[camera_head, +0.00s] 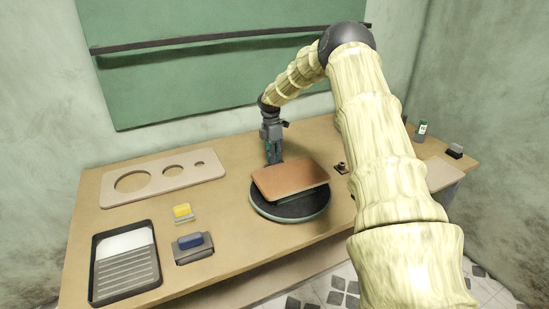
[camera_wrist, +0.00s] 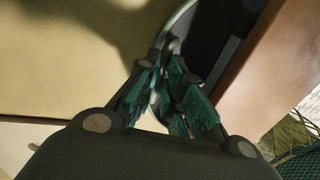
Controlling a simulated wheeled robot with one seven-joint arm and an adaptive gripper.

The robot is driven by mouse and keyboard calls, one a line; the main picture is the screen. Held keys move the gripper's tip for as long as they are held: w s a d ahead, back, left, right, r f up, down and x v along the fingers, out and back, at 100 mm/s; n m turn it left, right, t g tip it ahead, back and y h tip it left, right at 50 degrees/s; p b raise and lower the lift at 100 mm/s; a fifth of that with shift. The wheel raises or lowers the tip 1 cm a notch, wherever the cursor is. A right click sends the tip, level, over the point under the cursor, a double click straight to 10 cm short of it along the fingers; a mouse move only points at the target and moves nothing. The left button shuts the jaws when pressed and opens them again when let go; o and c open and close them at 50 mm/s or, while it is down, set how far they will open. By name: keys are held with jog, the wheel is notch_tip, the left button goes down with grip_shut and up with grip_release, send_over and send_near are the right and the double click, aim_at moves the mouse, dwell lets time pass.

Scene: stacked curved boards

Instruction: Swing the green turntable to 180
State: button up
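The turntable (camera_head: 262,206) is a round disc with a dark top and a pale rim, near the middle of the table. A brown board (camera_head: 290,179) lies over it, slightly tilted, and hides much of its top. My gripper (camera_head: 274,160) points down at the turntable's back left edge, beside the board. In the wrist view my gripper (camera_wrist: 168,75) has its green-padded fingers close together at the pale green rim (camera_wrist: 180,22). The board's side (camera_wrist: 270,60) is to their right. I cannot tell whether the fingers pinch anything at their tips.
A small dark item (camera_head: 341,168) is right of the turntable. A green-labelled bottle (camera_head: 421,130) stands far right.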

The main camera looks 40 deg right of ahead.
jog(key=o, duration=0.5)
jog(key=shift+d, duration=0.1)
jog(key=shift+c, duration=0.2)
notch_tip(320, 180, up, 12)
jog(key=w, duration=0.2)
jog(key=shift+w+d+f, duration=0.15)
jog(key=shift+w+d, duration=0.05)
jog(key=shift+d, duration=0.15)
